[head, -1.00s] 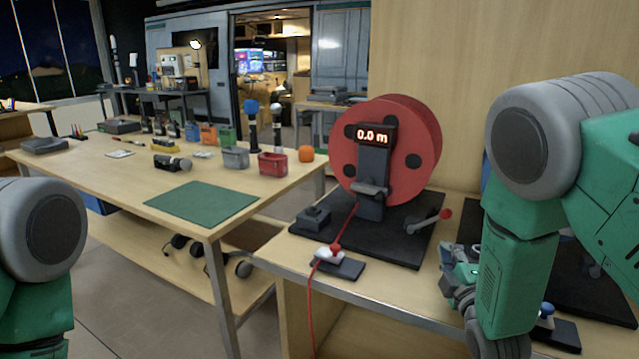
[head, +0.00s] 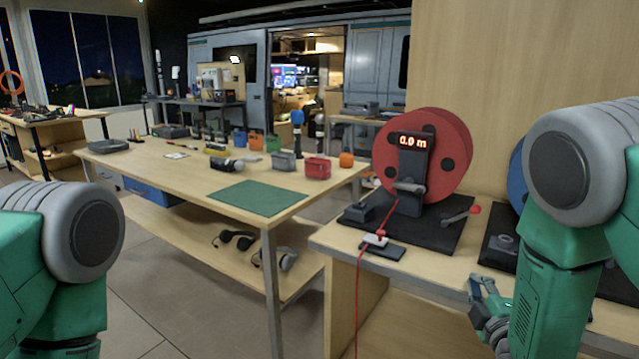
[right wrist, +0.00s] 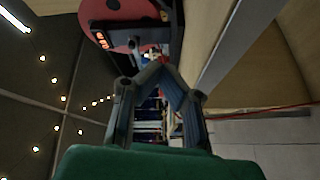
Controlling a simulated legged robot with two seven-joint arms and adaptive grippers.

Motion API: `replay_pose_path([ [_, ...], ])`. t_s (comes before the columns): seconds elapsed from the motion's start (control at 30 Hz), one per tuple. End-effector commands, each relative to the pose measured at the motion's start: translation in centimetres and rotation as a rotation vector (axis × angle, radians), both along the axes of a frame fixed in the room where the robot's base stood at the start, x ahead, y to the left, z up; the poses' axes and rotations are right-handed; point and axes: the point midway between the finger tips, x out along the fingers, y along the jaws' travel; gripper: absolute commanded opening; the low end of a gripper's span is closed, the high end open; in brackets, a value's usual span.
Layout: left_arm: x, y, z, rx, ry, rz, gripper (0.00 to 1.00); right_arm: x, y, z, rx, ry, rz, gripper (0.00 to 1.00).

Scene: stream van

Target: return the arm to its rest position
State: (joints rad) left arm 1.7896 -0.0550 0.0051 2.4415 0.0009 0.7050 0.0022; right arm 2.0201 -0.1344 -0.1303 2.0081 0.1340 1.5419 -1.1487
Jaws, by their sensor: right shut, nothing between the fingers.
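My right arm (head: 560,250) is green with grey joints and hangs bent at the right of the head view. My right gripper (head: 482,290) is low beside the front edge of the reel table. In the right wrist view its fingers (right wrist: 160,68) meet at the tips, shut and empty. My left arm (head: 70,260) shows at the lower left of the head view, with its gripper out of the frame. The red cable reel (head: 440,160) with a "0.0 m" display stands on the table, and it also shows at the top of the right wrist view (right wrist: 110,12).
The wooden reel table (head: 340,236) is close to my right gripper. A red cable (head: 358,300) hangs over its front edge. A blue reel (head: 517,170) is partly hidden behind my right arm. A long workbench (head: 175,180) with a green mat (head: 255,197) stands to the left.

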Motion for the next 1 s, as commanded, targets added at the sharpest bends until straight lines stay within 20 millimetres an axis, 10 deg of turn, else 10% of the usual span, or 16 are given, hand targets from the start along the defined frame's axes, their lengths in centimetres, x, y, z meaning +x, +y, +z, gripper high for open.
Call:
replay_pose_path([
  [0.47,0.0,0.0,0.0,0.000,-0.001,0.001,0.40,-8.5,0.2,-12.3,0.396,0.437,-0.105,0.00],
  [0.73,0.0,0.0,0.0,0.000,0.000,0.001,0.40,-23.7,1.6,-22.1,0.801,0.911,-0.427,0.00],
  [1.0,0.0,0.0,0.0,0.000,0.000,0.001,0.40,-37.1,3.1,-24.6,1.020,1.210,-0.816,0.00],
])
